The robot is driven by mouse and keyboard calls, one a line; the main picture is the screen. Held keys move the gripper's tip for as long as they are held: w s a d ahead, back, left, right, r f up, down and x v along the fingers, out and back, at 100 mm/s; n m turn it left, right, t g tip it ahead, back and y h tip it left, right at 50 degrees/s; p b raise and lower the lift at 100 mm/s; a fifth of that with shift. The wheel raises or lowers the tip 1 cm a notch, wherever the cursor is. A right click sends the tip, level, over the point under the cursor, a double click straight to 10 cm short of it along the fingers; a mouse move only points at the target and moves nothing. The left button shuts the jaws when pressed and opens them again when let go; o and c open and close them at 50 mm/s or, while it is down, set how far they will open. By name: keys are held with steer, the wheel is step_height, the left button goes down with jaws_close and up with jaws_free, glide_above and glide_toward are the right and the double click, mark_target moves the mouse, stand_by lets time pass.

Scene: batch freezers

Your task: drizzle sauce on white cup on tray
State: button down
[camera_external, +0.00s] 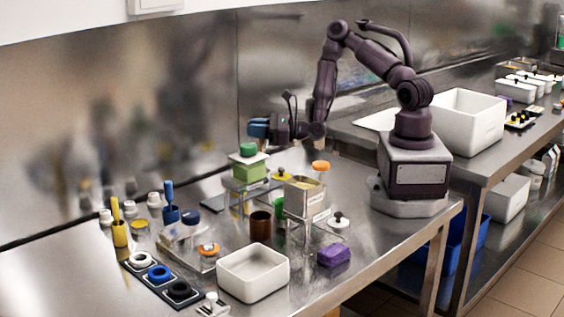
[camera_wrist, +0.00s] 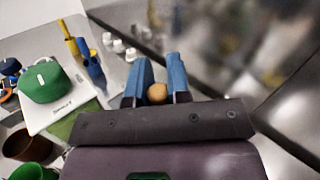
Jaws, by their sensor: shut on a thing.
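My gripper (camera_external: 258,128) is raised near the back wall, its blue fingers pointing left. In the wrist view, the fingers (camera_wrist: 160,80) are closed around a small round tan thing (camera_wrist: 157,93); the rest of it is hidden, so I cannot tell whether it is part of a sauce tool. A dark tray (camera_external: 129,265) lies at the table's front left, well away from my gripper. It carries a white cup (camera_external: 138,259), a blue cup (camera_external: 158,272) and a black cup (camera_external: 179,289) in a row. The sauce is not clearly identifiable.
A green-lidded block (camera_external: 248,165) stands below my gripper; its lid shows in the wrist view (camera_wrist: 47,82). A brown cup (camera_external: 260,224), a white bin (camera_external: 253,274) and a purple block (camera_external: 334,254) stand nearer the front. Yellow (camera_external: 119,230) and blue (camera_external: 170,212) holders are at left.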

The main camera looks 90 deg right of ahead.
steer(key=shift+w, duration=0.35)
steer(key=shift+s, duration=0.35)
steer(key=shift+s, duration=0.35)
steer(key=shift+s, duration=0.1)
steer(key=shift+r, duration=0.15)
steer(key=shift+r, duration=3.35)
